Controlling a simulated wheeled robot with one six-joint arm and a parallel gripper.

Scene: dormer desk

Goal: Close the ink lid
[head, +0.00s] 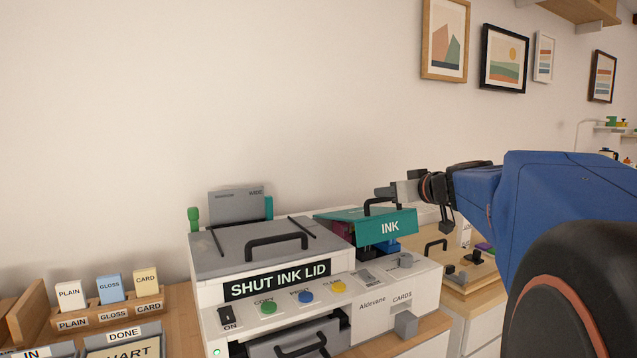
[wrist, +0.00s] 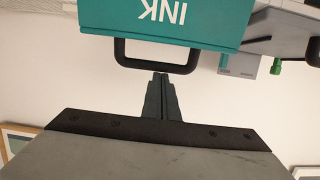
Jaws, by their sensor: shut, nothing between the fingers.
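The teal ink lid (head: 396,227), marked INK, sits on the right of the white printer (head: 213,293). It is tilted up, with a gap under its front edge where blue and dark parts show. A black handle (head: 367,207) stands on the lid. In the wrist view the lid (wrist: 165,30) appears upside down, with its handle (wrist: 121,52) before my fingers. My gripper (head: 380,191) is shut and empty, just above the handle at its right. In the wrist view its fingertips (wrist: 160,76) overlap the handle's bar; I cannot tell whether they touch it.
The printer's display (head: 277,281) reads SHUT INK LID. A grey scanner cover (head: 220,256) with a black handle lies left of the ink lid. A card rack (head: 110,313) stands at the left. A wooden board (head: 462,273) with a black handle lies to the right.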

